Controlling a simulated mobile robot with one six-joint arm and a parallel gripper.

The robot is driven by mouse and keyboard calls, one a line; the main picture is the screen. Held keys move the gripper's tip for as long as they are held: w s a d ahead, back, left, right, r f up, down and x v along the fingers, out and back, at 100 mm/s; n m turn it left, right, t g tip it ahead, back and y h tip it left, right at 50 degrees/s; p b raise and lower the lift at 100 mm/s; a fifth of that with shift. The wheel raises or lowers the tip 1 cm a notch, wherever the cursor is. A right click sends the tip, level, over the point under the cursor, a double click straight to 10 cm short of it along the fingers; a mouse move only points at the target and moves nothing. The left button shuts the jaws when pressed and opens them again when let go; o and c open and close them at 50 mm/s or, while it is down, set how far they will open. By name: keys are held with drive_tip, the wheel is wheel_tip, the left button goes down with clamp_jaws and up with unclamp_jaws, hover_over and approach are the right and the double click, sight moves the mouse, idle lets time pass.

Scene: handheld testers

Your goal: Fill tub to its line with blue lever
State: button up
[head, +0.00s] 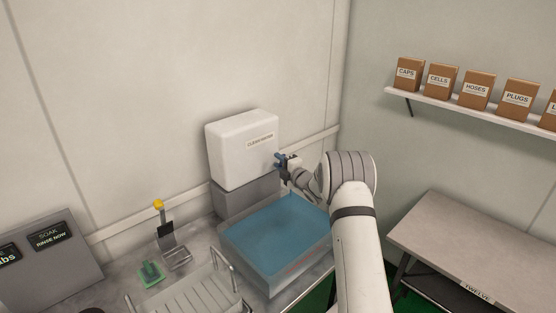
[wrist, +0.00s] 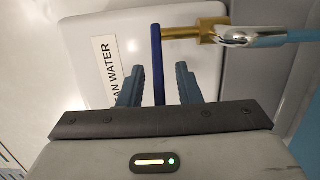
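The tub (head: 312,262) stands below the white clean water tank (head: 232,160), with blue water (head: 275,235) spread across it. I cannot make out its fill line. The blue lever (wrist: 157,60) is upright in the wrist view, beside a brass valve (wrist: 196,30) and a chrome spout (wrist: 240,38). A light blue stream (wrist: 288,38) comes from the spout. My gripper (wrist: 160,85) is open, one finger on each side of the lever, with a gap showing at the right finger. In the head view my gripper (head: 281,160) is at the tank's right side; the lever is hard to make out there.
A rack (head: 193,299), a green item (head: 151,273) and a yellow-topped tester (head: 167,238) are left of the tub. A grey panel (head: 50,265) stands at far left. A bare table (head: 470,235) and a shelf of boxes (head: 475,105) are at right.

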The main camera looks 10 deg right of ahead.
drive_tip(key=shift+w+a, duration=0.2)
drive_tip(key=shift+w, duration=0.3)
clamp_jaws()
drive_tip(key=shift+a, duration=0.1)
